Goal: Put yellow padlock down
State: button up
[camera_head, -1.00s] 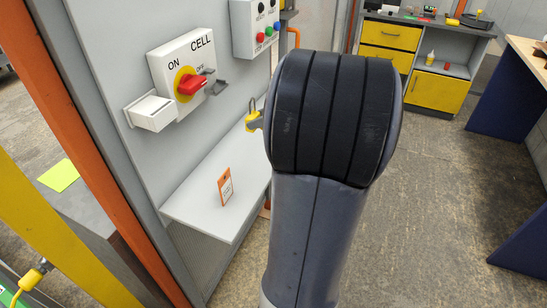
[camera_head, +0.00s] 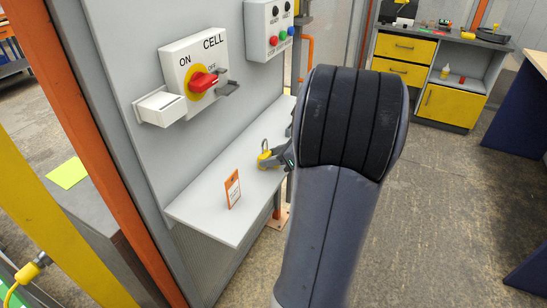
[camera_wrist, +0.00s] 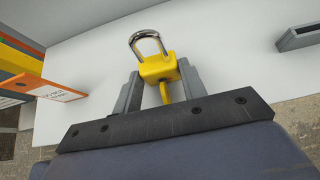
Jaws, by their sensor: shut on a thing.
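The yellow padlock (camera_head: 265,158), with a silver shackle, is at the white shelf (camera_head: 205,214) below the switch panel. It also shows in the wrist view (camera_wrist: 158,67), with its shackle pointing away from my gripper. My gripper (camera_wrist: 160,82) has a finger on each side of the padlock's yellow body and is shut on it. In the head view my gripper (camera_head: 278,158) is partly hidden behind my arm. I cannot tell whether the padlock touches the shelf.
An orange and white tag (camera_head: 233,189) stands on the shelf, left of the padlock. A red and yellow rotary switch (camera_head: 203,82) and a white box (camera_head: 160,107) are on the panel above. The shelf between tag and padlock is clear.

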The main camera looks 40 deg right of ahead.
jog(key=shift+f, duration=0.2)
jog(key=o, duration=1)
jog(key=shift+c, duration=0.2)
jog(key=shift+r, duration=0.1)
jog(key=shift+r, duration=0.25)
jog(key=p+v, duration=0.1)
jog(key=v, duration=1.1)
jog(key=shift+w+f, duration=0.1)
jog(key=shift+f, duration=0.05)
